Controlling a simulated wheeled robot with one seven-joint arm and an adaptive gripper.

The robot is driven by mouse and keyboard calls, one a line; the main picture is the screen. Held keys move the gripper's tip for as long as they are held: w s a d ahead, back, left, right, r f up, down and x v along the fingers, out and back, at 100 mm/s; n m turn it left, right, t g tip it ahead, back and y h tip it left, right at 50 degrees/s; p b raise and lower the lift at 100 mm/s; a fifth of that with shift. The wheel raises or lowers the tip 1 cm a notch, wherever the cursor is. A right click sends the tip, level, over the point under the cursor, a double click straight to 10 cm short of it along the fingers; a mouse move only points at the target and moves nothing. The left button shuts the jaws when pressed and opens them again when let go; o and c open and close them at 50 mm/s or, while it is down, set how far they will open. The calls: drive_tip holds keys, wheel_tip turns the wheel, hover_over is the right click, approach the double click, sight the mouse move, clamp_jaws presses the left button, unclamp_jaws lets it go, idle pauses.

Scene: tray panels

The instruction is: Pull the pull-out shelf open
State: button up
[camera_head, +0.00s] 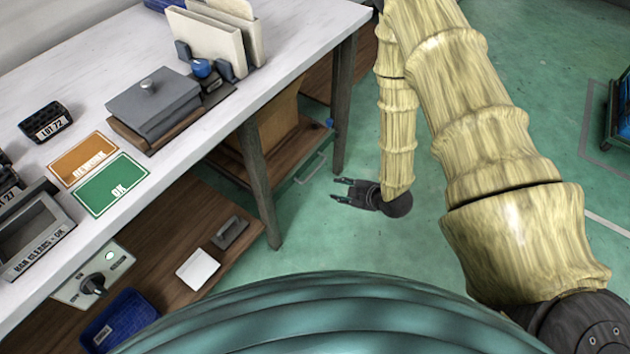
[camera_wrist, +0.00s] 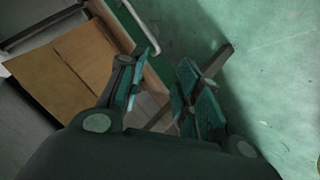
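The pull-out shelf (camera_head: 304,155) is under the white bench, between two dark legs. Its thin metal handle (camera_head: 312,168) is on the side facing the open floor. A brown cardboard box (camera_head: 278,124) stands at the shelf and also shows in the wrist view (camera_wrist: 68,62). My gripper (camera_head: 334,188) is to the right of and a little below the handle in the head view, apart from it, fingers pointing left. The two fingers are spread with nothing between them, as the wrist view also shows (camera_wrist: 160,78). How far in the shelf sits is hard to tell.
The bench top (camera_head: 300,35) overhangs the shelf. A dark bench leg (camera_head: 257,180) stands left of the handle and another (camera_head: 345,105) behind my gripper. A lower wooden shelf (camera_head: 185,235) holds small items. The green floor (camera_head: 320,235) around my gripper is clear.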

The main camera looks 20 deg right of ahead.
sight(315, 170)
drive_tip(key=w+d+f+n+t+y+b, duration=0.4)
drive_tip(key=w+f+n+b, duration=0.65)
drive_tip(key=b, duration=0.85)
drive_tip(key=shift+n+g+y, duration=0.4)
drive_tip(key=shift+n+y, duration=0.05)
drive_tip(key=shift+y, duration=0.25)
drive_tip(key=shift+s+a+r+b+x, duration=0.15)
drive_tip(key=shift+b+x, duration=0.65)
drive_tip(key=shift+x, duration=1.05)
drive_tip(key=shift+a+r+b+x, duration=0.15)
drive_tip(key=shift+b+x, duration=0.65)
drive_tip(key=shift+x, duration=1.1)
drive_tip(key=shift+s+a+b+x, duration=0.1)
drive_tip(key=shift+b+x, duration=0.7)
drive_tip(key=shift+x, duration=1.05)
clamp_jaws()
